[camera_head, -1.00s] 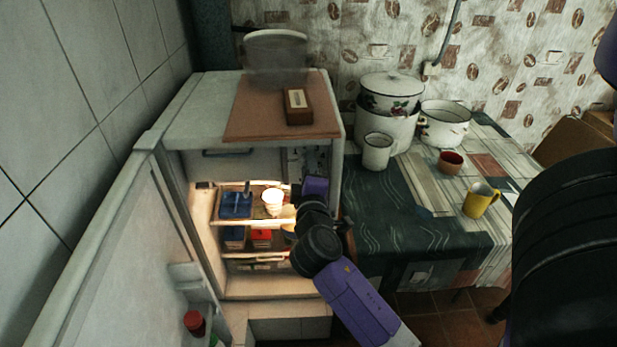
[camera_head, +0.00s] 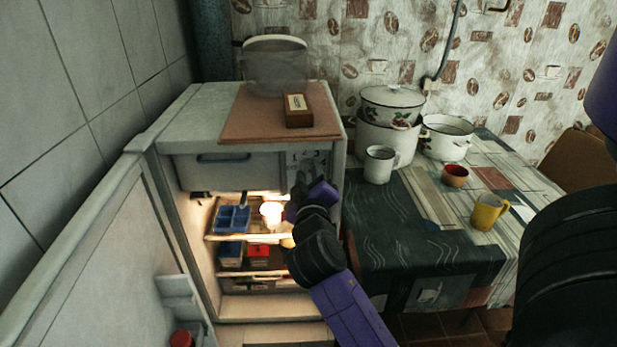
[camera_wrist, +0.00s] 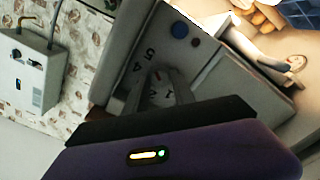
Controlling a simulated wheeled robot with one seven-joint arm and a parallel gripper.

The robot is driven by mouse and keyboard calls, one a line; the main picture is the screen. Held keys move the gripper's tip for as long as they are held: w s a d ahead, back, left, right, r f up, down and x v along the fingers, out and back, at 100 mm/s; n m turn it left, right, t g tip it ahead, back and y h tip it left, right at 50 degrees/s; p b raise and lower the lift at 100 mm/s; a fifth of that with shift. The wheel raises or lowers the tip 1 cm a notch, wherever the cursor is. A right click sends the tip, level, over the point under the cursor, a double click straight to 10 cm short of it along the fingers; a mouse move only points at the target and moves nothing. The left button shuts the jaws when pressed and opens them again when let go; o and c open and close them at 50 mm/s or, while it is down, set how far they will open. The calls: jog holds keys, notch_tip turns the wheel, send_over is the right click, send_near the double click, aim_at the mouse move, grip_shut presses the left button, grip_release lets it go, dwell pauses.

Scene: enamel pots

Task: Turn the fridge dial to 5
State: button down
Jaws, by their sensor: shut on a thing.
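The open fridge (camera_head: 190,105) stands at the left, with its door (camera_head: 85,260) swung out toward me. Its control panel (camera_head: 312,158) is at the upper right inside, beside the freezer flap. In the wrist view the grey dial (camera_wrist: 165,88) is on this panel, between my fingers. The printed numbers 5 and 4 show beside it; other marks on the dial are too blurred to read. My gripper (camera_wrist: 160,98) is shut on the dial. I cannot tell which number the dial points to.
A blue bin (camera_head: 232,218) and a red box (camera_head: 258,250) are on the lit shelves below. A brown box (camera_head: 298,110) lies on the fridge top. The table (camera_head: 400,235) at the right holds pots, a white mug (camera_head: 379,165) and a yellow mug (camera_head: 488,211).

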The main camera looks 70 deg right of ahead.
jog(key=shift+f, duration=0.1)
jog(key=c, duration=1.1)
grip_release()
jog(key=shift+o, duration=0.2)
jog(key=b+v, duration=0.1)
jog(key=v, duration=0.6)
jog(key=shift+a+b, duration=0.3)
jog(key=shift+a, duration=0.1)
jog(key=shift+s, duration=0.1)
